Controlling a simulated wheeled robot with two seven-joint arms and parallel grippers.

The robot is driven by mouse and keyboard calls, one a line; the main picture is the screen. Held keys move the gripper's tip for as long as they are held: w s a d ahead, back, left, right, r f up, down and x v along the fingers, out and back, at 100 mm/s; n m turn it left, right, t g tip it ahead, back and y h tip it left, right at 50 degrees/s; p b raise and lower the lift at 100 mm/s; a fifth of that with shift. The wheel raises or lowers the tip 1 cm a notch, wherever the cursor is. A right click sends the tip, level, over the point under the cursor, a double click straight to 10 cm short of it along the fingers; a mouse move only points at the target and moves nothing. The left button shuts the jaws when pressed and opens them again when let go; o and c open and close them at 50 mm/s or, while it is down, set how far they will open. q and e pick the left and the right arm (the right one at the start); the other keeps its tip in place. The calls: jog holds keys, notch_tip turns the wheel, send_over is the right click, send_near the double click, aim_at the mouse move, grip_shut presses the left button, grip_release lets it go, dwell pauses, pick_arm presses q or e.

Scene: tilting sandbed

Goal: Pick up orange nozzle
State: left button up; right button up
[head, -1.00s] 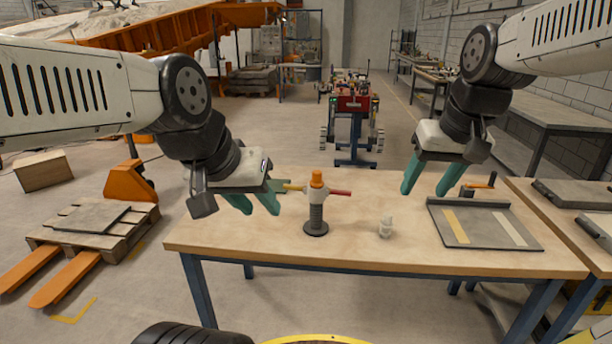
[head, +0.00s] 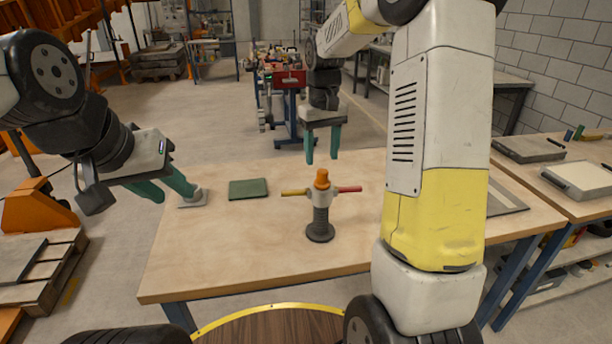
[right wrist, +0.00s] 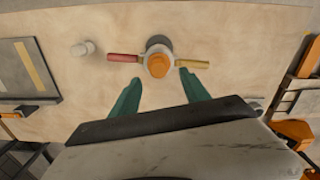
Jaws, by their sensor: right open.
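The orange nozzle (head: 322,179) sits on top of a white hub with a yellow arm and a red arm, on a dark ribbed stand (head: 320,222) upright on the table. In the right wrist view the nozzle (right wrist: 158,65) shows from above, just beyond and between the fingertips. My right gripper (head: 322,160) is open and empty, fingers pointing down, above and behind the nozzle in the head view; it also shows in the right wrist view (right wrist: 160,80). My left gripper (head: 176,192) is left of the stand, its fingers apart, with nothing seen between them.
A green pad (head: 248,189) lies left of the stand. A small grey fitting (head: 194,200) is beside my left fingertips. In the right wrist view, a small white object (right wrist: 83,48) and a grey tray (right wrist: 22,75) are on the table. The table front is clear.

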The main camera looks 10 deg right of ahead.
aim_at(323, 171)
notch_tip(323, 171, down, 6)
jog(key=shift+s+d, duration=0.1)
jog(key=shift+d, duration=0.05)
grip_shut()
dwell(0.3)
